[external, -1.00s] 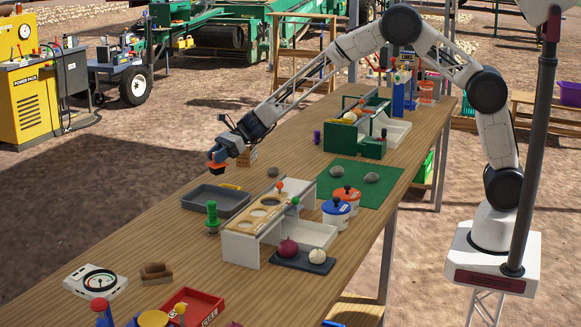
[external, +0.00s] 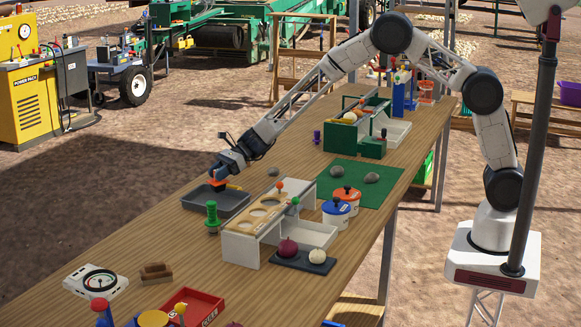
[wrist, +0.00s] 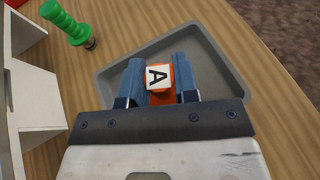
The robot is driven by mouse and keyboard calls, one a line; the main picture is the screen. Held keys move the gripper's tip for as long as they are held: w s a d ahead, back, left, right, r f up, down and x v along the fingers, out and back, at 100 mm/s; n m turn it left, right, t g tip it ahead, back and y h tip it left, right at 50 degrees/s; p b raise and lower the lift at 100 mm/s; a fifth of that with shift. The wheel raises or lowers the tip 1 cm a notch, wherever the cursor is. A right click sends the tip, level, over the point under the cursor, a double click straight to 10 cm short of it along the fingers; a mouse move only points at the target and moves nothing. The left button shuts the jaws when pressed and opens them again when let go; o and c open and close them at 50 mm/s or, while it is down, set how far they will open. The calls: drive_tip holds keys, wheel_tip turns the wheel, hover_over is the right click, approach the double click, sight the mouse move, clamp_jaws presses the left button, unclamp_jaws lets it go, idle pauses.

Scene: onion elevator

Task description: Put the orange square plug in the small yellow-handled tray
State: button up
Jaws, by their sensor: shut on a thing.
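My gripper (external: 219,177) is shut on the orange square plug (external: 216,184), which has a white top marked with a black "A" in the wrist view (wrist: 158,77). The blue fingers of my gripper (wrist: 159,82) close on two sides of the plug. The plug is over the grey small tray (external: 239,207), inside its outline in the wrist view (wrist: 108,75). I cannot tell whether the plug touches the tray floor.
A green ridged peg (external: 212,217) stands just in front of the tray, and it also shows in the wrist view (wrist: 66,20). A white rack with a wooden top (external: 257,219) stands to the right. A grey stone (external: 273,171) lies behind. Bare table lies left of the tray.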

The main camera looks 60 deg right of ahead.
sight(218, 184)
drive_tip(key=shift+f, duration=0.3)
drive_tip(key=shift+f, duration=1.85)
drive_tip(key=shift+f, duration=0.15)
drive_tip(key=o, duration=0.9)
drive_tip(key=shift+s+d+r, duration=0.15)
drive_tip(key=shift+d+r, duration=0.25)
drive_tip(key=shift+d, duration=0.05)
drive_tip(key=v, duration=1.1)
drive_tip(key=shift+s+f, duration=0.1)
